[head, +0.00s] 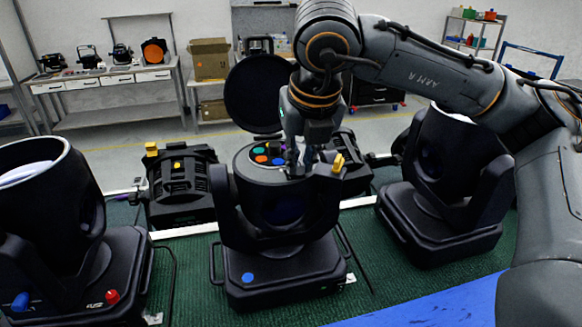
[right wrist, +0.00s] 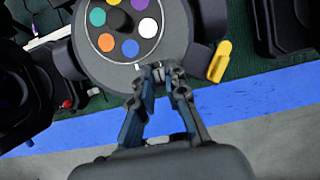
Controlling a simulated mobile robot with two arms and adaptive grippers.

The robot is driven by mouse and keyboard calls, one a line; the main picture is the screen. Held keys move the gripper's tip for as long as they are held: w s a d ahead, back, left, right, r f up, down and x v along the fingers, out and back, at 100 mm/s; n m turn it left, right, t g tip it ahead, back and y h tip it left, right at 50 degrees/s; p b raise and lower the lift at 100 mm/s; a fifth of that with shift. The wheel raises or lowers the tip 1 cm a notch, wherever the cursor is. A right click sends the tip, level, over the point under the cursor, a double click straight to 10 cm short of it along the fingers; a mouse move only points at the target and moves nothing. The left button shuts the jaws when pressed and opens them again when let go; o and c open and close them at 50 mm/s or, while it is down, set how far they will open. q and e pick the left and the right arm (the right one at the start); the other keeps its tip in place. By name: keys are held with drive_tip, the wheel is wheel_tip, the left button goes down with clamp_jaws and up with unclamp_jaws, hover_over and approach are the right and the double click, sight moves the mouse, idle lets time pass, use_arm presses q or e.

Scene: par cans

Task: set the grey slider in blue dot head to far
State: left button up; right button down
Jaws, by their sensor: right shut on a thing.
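The blue dot head (head: 280,254) stands in the middle of the head view, with a blue dot (head: 247,277) on its base. Its round cover (head: 258,92) is tipped up behind it. Its open top shows a wheel of coloured discs, and this wheel (right wrist: 120,28) also shows in the right wrist view. My right gripper (head: 298,160) reaches down to the right part of that top. In the right wrist view its fingertips (right wrist: 162,72) are at the rim, shut on the grey slider, which they mostly hide. My left gripper is not in view.
Other black heads stand at left (head: 50,235) and right (head: 445,185). Black lamps with yellow knobs (head: 180,185) stand behind on the green mat (head: 190,270). A yellow lever (right wrist: 219,62) sticks up close to the right gripper. A cardboard box (head: 209,58) is in the background.

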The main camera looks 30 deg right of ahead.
drive_tip(key=shift+d, duration=0.25)
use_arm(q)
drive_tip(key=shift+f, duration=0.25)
use_arm(e)
drive_tip(key=shift+r, duration=0.1)
drive_tip(key=c, duration=1.3)
unclamp_jaws()
drive_tip(key=shift+d, duration=0.15)
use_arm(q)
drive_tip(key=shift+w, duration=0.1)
use_arm(e)
drive_tip(key=shift+s+r, duration=0.1)
drive_tip(key=shift+r, duration=0.3)
drive_tip(key=v, duration=1.1)
drive_tip(key=shift+s, duration=0.25)
